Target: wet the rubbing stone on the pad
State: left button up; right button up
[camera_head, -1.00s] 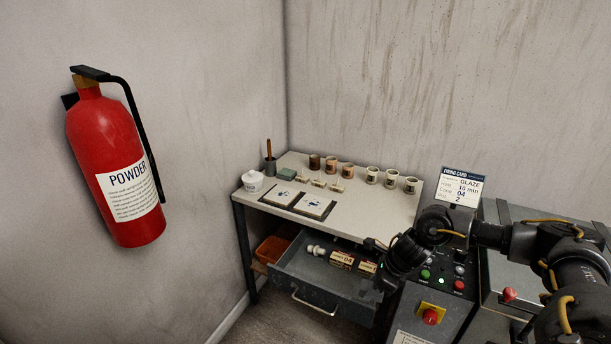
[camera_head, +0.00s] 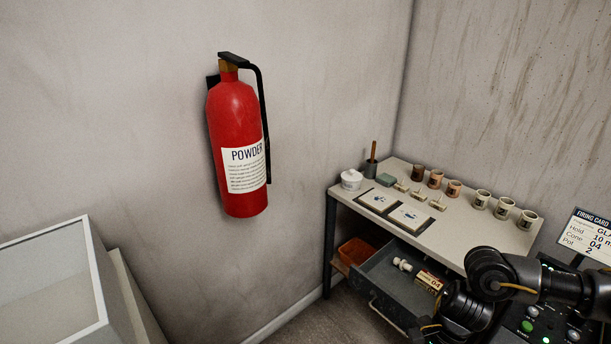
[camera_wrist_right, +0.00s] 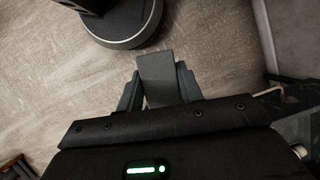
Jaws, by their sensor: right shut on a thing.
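A dark grey flat block (camera_wrist_right: 157,75), apparently the rubbing stone, is between the fingers of my right gripper (camera_wrist_right: 160,88) in the right wrist view. The gripper is shut on it and holds it above the floor. In the head view my right arm (camera_head: 490,275) comes in from the lower right, in front of the open drawer; the stone cannot be made out there. A small grey-green block (camera_head: 386,180), perhaps the pad, lies at the back left of the table (camera_head: 470,215), beside a white lidded pot (camera_head: 351,180). My left gripper is not in view.
Small cups (camera_head: 481,199), little stamp-like pieces (camera_head: 419,195) and two marked tiles (camera_head: 408,216) stand on the table. A control panel (camera_head: 545,315) is at the right.

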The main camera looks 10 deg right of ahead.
jog(key=w+a+r+n+g+h, duration=0.1)
jog(key=w+a+r+n, duration=0.1)
jog(key=r, duration=0.6)
jog(key=w+a+r+n+g+h, duration=0.1)
jog(key=w+a+r+n, duration=0.2)
jog(key=w+r+n, duration=0.2)
notch_tip(320, 180, up, 3)
jog(key=shift+w+a+f+n, duration=0.15)
jog(key=shift+w+n, duration=0.15)
jog(key=shift+w, duration=0.2)
jog(key=shift+s, duration=0.1)
